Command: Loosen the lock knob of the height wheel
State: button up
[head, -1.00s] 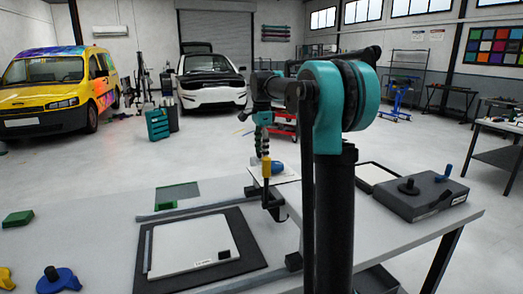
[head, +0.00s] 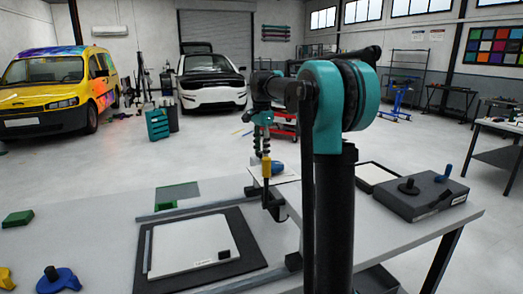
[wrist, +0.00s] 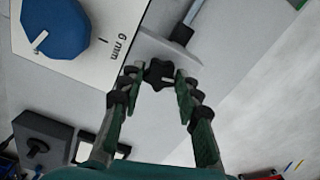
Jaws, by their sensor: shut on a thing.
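In the wrist view the lock knob (wrist: 158,75) is a small dark lobed knob with a pale mark on its right side. The height wheel (wrist: 55,27) is a large blue faceted wheel with a white pointer, upper left, on a white plate marked "6 mm" (wrist: 116,47). In the head view the blue wheel (head: 278,168) shows just right of a yellow upright piece (head: 266,168). My gripper (head: 262,147) hangs above there; its fingertips are too small to make out.
On the table (head: 95,235) a white sheet lies on a dark mat (head: 247,255). A dark box with knobs (head: 420,200) stands at the right, a green block (head: 18,218) and a blue knobbed piece (head: 60,280) at the left. In the wrist view a dark box (wrist: 40,145) is lower left.

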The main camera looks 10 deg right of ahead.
aim_at(261, 152)
jog(key=n, duration=0.5)
jog(key=shift+n, duration=0.3)
jog(key=n, duration=1)
jog(key=shift+n, duration=2.6)
jog(key=o, duration=1.2)
jog(key=shift+c, duration=0.2)
notch_tip(261, 152, up, 12)
